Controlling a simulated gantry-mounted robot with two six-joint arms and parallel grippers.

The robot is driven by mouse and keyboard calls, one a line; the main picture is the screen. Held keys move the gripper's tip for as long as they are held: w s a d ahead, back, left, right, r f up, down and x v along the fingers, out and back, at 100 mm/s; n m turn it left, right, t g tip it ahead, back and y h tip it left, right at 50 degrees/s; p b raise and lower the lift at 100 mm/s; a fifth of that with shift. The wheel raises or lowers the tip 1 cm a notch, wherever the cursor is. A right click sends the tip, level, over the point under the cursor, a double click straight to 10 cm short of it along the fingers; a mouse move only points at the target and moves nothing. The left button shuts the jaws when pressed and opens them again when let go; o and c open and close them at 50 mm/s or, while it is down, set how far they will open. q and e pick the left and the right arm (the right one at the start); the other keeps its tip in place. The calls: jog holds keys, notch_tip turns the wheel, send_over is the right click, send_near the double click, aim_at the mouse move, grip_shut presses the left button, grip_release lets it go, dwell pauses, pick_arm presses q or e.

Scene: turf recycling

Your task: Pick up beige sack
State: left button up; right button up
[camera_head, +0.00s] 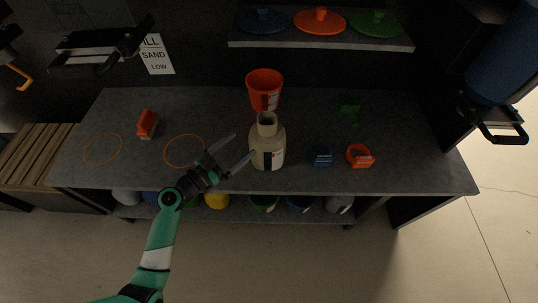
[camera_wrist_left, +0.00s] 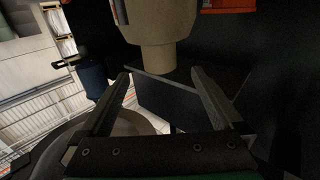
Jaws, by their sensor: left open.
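The beige sack (camera_head: 264,135) stands upright on the grey workbench, with a narrow neck and a dark-and-white label on its front. My left gripper (camera_head: 244,143) is open and empty at the sack's left side, its fingers pointing towards it. In the left wrist view the sack (camera_wrist_left: 158,25) appears upside down at the top. Its narrow neck lies just beyond and between my open fingertips (camera_wrist_left: 160,76). I cannot tell whether a finger touches it. My right gripper is not in view.
A red bucket (camera_head: 264,84) stands behind the sack. An orange brush (camera_head: 147,124) and two thin orange rings (camera_head: 103,149) lie left. A blue item (camera_head: 320,156), an orange tape-like item (camera_head: 359,156) and a green item (camera_head: 350,113) lie right. A shelf (camera_head: 320,43) with lids hangs above.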

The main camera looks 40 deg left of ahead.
aim_at(260, 129)
pick_arm(q)
jog(key=w, duration=0.7)
jog(key=shift+w+d+r+b, duration=0.15)
jog(key=shift+r+b, duration=0.05)
jog(key=shift+b, duration=0.1)
jog(key=w+b, duration=0.1)
jog(key=w, duration=0.4)
jog(key=shift+w, duration=0.1)
jog(key=shift+c, duration=0.4)
grip_shut()
